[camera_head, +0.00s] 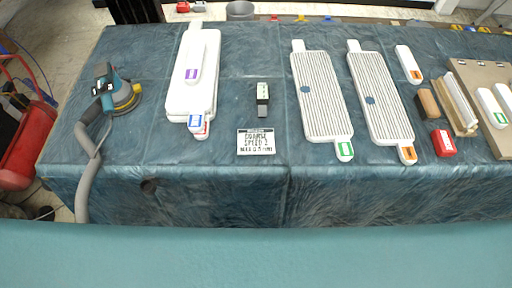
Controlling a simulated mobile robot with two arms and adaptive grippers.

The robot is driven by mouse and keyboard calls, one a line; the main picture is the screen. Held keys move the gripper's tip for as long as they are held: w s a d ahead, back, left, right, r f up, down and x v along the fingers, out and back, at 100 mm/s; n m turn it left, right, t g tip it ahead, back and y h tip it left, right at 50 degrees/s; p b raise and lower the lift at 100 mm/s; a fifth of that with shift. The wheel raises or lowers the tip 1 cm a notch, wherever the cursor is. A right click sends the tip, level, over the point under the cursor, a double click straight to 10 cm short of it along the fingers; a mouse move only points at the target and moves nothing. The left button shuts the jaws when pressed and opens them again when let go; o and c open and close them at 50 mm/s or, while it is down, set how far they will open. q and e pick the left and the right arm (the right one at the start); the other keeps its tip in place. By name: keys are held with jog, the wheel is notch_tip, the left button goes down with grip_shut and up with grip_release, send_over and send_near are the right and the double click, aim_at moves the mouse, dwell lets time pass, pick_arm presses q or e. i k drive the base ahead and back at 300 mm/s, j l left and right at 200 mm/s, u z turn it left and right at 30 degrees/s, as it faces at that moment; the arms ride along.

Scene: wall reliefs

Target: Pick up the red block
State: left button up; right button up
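A small red block (443,143) sits on the blue-green covered table, toward the right. It has a small white label on its front side. It lies just below a brown block (428,104) and right of the orange-tagged end of a ribbed white panel (380,98). Neither of my grippers shows in the head view.
A second ribbed panel (321,95), stacked white panels (193,85), a sander with hose (117,92) and a sign (256,142) share the table (230,190). White pieces and a tan board (471,73) are right. The front strip is clear.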

aim_at(444, 146)
jog(key=z, duration=1.7)
